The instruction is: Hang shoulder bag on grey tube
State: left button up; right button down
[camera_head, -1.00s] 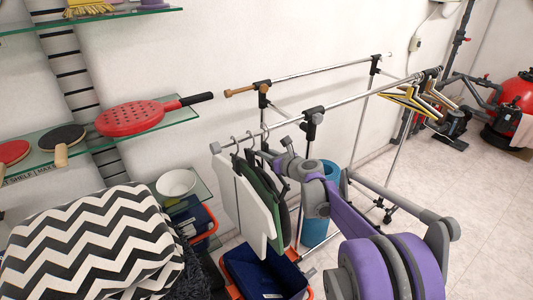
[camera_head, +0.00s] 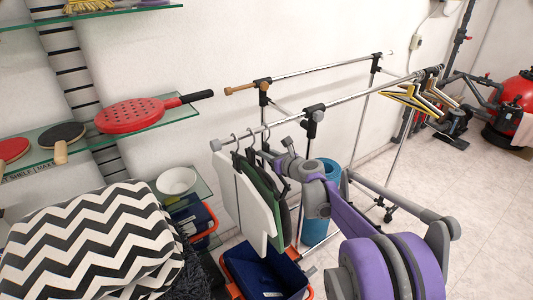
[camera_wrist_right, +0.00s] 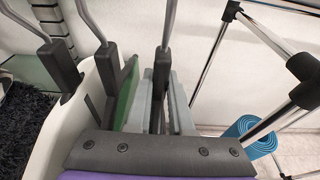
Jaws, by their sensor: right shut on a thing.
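The grey tube (camera_head: 345,95) is the long horizontal rail of a garment rack. At its near end hang a white flat piece (camera_head: 247,195) and a green one (camera_head: 268,195), with a dark piece (camera_head: 283,215) beside them. Hooks with black bases rise from their tops. I cannot tell which is the shoulder bag. My right gripper (camera_head: 270,156) is at the top of the dark piece, just below the tube. In the right wrist view its grey fingers (camera_wrist_right: 160,105) are shut around the black base of a hook (camera_wrist_right: 163,65). Whether that hook rests on the tube is unclear.
Yellow and dark hangers (camera_head: 412,98) hang at the tube's far end. A second rail (camera_head: 320,70) runs behind. A blue bin (camera_head: 265,272) stands below, and a blue roll (camera_head: 322,185) behind my arm. A glass shelf (camera_head: 165,125) with paddles is at left.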

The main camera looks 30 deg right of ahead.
jog(key=c, duration=0.7)
grip_release()
jog(key=shift+s, duration=0.1)
notch_tip(320, 180, up, 3)
send_over(285, 182)
jog(key=shift+s+f, duration=0.1)
jog(key=shift+f, duration=0.05)
